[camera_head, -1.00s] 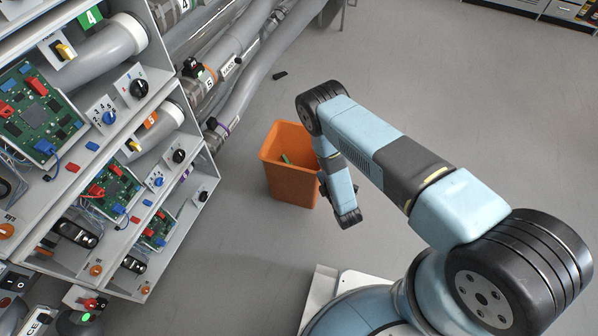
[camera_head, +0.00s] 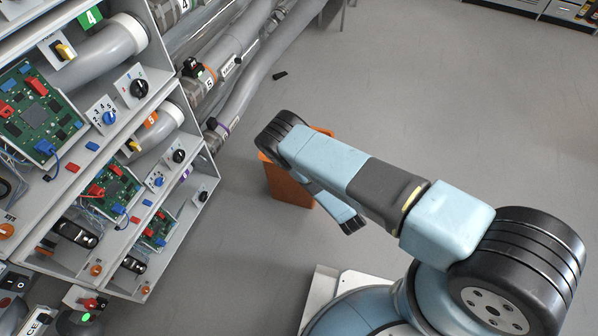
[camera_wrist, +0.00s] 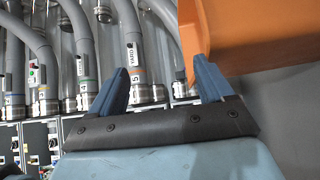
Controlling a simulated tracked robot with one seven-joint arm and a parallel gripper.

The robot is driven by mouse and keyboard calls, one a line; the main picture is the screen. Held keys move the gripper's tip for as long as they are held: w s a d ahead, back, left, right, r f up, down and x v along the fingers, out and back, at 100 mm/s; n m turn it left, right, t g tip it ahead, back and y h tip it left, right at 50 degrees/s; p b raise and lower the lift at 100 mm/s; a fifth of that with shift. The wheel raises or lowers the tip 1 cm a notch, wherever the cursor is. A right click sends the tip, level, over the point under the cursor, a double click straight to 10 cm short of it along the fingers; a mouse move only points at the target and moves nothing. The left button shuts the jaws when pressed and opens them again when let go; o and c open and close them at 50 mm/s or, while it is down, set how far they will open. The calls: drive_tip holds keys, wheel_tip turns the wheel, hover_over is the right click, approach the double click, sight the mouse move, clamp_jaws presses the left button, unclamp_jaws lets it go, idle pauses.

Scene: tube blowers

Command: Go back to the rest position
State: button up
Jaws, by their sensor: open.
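My gripper (camera_wrist: 160,85) is open in the wrist view, with two blue fingers apart and nothing between them. In the head view my arm bends down from its elbow, and its lower end is in front of the orange bin, where the fingers cannot be made out. The orange bin (camera_head: 287,187) stands on the floor, partly hidden behind my arm. In the wrist view the bin (camera_wrist: 255,35) fills the upper right, close to the right finger. Its inside is hidden in the head view now.
A grey panel rack (camera_head: 190,205) with circuit boards, knobs and switches stands at the left. Thick grey tubes (camera_head: 245,85) run behind it. The floor (camera_head: 430,110) at the right is clear.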

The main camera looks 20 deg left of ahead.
idle(0.4)
